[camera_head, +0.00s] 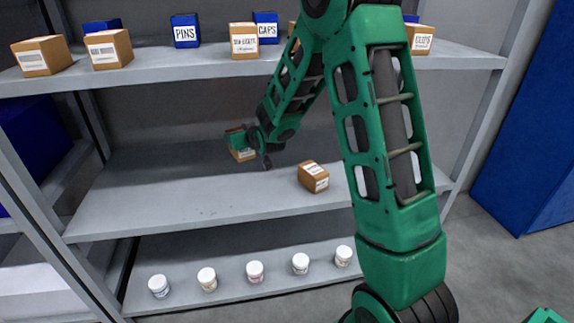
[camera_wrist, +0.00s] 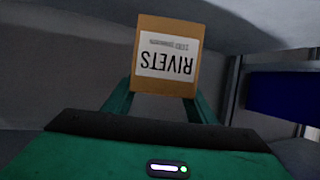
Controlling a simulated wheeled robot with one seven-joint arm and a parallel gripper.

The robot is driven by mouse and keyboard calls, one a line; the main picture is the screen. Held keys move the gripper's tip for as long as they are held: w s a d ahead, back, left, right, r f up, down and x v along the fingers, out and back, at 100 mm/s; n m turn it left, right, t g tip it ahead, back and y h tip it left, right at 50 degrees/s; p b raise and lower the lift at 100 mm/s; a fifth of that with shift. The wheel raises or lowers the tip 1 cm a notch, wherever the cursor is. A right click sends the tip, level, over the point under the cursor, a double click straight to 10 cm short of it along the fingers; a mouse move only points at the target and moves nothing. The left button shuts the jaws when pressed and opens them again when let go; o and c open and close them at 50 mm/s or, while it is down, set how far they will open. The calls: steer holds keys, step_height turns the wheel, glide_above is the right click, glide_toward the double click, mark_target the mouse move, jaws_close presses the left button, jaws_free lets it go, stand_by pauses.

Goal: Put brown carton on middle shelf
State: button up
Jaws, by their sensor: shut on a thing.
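A brown carton (camera_wrist: 166,87) with a white label reading RIVETS, upside down in the wrist view, sits between the fingers of my gripper (camera_wrist: 163,104). In the head view my gripper (camera_head: 240,143) is shut on this carton (camera_head: 243,154), above the left-centre part of the middle shelf (camera_head: 190,195). I cannot tell whether the carton touches the shelf. Another brown carton (camera_head: 313,176) with a white label sits on the middle shelf, right of my gripper.
The top shelf (camera_head: 200,64) holds brown cartons (camera_head: 109,48) and blue boxes (camera_head: 186,31). Several white jars (camera_head: 255,271) line the bottom shelf. A blue cabinet (camera_head: 535,140) stands at right. The middle shelf's left part is clear.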

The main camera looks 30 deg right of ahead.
steer(key=shift+d, duration=0.45)
steer(key=s+a+f+y, duration=0.15)
steer(key=s+a, duration=0.25)
steer(key=a, duration=0.4)
steer(key=s+a+f+h, duration=0.1)
steer(key=s+a+f, duration=0.2)
steer(key=s+a, duration=0.3)
steer(key=shift+n+y, duration=0.25)
steer(key=shift+n, duration=0.15)
steer(key=shift+w+d+f, duration=1.3)
steer(key=shift+d+f, duration=0.05)
steer(key=shift+f, duration=0.4)
steer(key=shift+w+d+f, duration=1.3)
steer(key=shift+f, duration=0.5)
steer(key=shift+w+d+f, duration=1.3)
steer(key=shift+d+f, duration=0.05)
steer(key=shift+f, duration=0.4)
